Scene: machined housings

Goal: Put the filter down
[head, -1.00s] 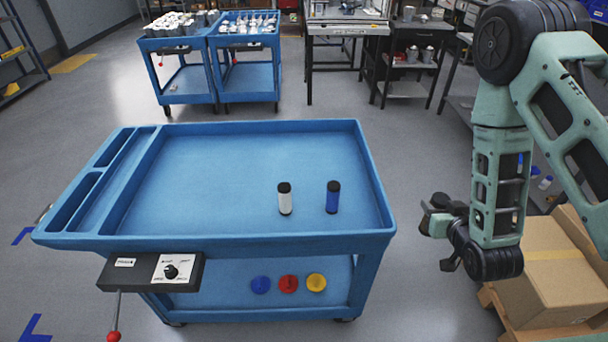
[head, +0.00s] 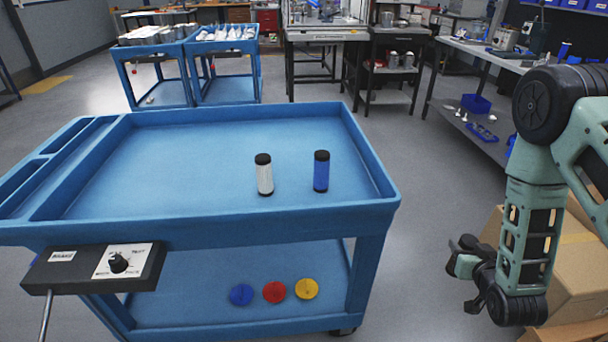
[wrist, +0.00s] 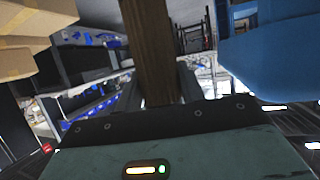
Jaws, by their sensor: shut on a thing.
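In the wrist view a long brown thing (wrist: 150,50), apparently the filter, stands out from between the fingers of my gripper (wrist: 160,92). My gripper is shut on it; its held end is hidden. In the head view my gripper (head: 463,268) hangs right of the blue cart (head: 230,222), apart from it and lower than its top; the held thing cannot be made out there. On the cart's top tray, toward the right, stand a pale grey cylinder (head: 264,176) and a blue cylinder (head: 321,172), both with black ends, upright and apart.
The tray's left and middle are bare, inside a raised rim. Blue (head: 241,294), red (head: 274,292) and yellow (head: 306,288) discs lie on the lower shelf. A control box (head: 95,266) juts from the cart's front left. Cardboard boxes (head: 575,275) stand right, behind my arm.

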